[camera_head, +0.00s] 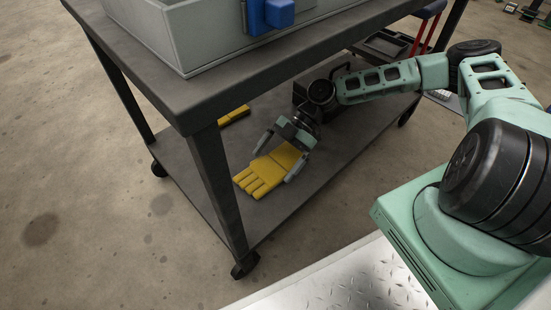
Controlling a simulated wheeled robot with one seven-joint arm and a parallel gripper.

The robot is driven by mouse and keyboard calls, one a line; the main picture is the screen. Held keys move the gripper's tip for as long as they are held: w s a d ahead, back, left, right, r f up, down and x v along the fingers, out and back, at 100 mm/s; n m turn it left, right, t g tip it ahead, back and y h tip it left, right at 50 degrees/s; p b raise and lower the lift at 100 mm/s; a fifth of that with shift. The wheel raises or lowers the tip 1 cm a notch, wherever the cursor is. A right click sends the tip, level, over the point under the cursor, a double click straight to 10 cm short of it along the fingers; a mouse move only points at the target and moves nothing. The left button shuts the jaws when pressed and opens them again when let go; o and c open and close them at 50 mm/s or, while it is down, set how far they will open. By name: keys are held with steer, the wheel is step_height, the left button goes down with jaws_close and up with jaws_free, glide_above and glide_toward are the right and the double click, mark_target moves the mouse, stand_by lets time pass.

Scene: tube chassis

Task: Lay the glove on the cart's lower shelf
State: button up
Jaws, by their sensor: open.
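A yellow glove (262,178) lies flat on the lower shelf (317,180) of the dark grey cart, its fingers toward the lower left. My gripper (276,165) reaches in under the cart's top and is open, with one finger on each side of the glove near its cuff. I cannot tell whether the fingers touch the glove. The cuff end is partly hidden by my gripper.
Another yellow item (234,115) lies farther back, partly hidden by the cart's leg. A dark box (318,90) stands behind my gripper. The cart's top (222,95) overhangs the shelf and carries a grey bin (165,35). The shelf's front right is clear.

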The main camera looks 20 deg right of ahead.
steer(key=p+v, duration=0.5)
steer(key=v, duration=0.5)
steer(key=shift+w+d+r, duration=0.1)
steer(key=shift+r, duration=0.15)
steer(key=shift+w+d+r, duration=0.15)
steer(key=shift+d+r, duration=0.15)
steer(key=shift+d, duration=0.3)
